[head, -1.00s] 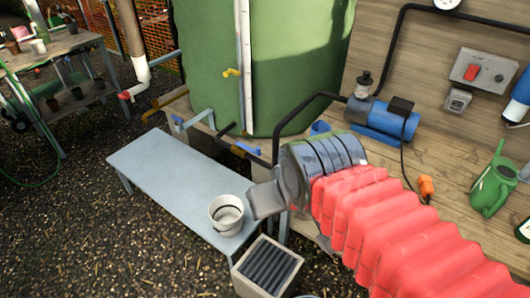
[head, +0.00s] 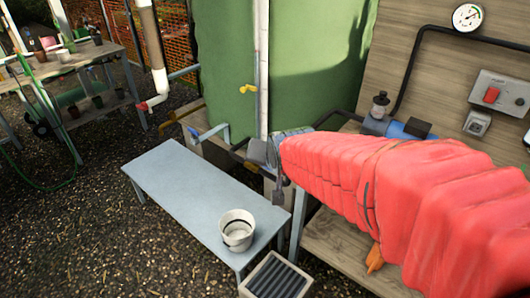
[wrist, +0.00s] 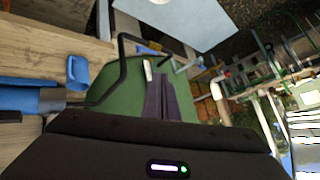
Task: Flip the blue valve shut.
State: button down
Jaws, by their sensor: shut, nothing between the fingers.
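Several blue parts show. A blue handle (head: 193,132) sits at the end of a short grey pipe low on the green tank (head: 225,70) in the head view. In the wrist view, a blue piece (wrist: 77,72) stands left of the fingers, by a black pipe. I cannot tell which is the task's valve, or whether it is open.
A grey bench (head: 185,180) with a white bucket (head: 237,232) stands at front left. A slatted box (head: 275,277) is below it. A blue pump (wrist: 25,95) sits on the wooden bench. Gravel lies open at left.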

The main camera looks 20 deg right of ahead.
jog(key=w+d+f+m+t+h, duration=0.1)
jog(key=w+d+f+m+t, duration=0.2)
jog(key=w+f, duration=0.5)
jog(key=w+d+f+m+t, duration=0.1)
jog(key=w+d+f+m, duration=0.35)
jog(key=w, duration=0.65)
jog(key=d+f+m+t+h, duration=0.1)
jog(key=d+f+m+t, duration=0.1)
jog(key=f, duration=0.7)
jog(key=d+f+m+t+h, duration=0.1)
jog(key=d+f+m+t, duration=0.1)
jog(key=f+m, duration=0.3)
notch_tip(320, 180, down, 5)
jog(key=shift+s+d+r+t+h, duration=0.1)
jog(key=shift+s+d+t+h, duration=0.05)
jog(key=shift+s+t+h, duration=0.2)
jog(key=shift+m, duration=0.25)
jog(key=shift+x, duration=4.95)
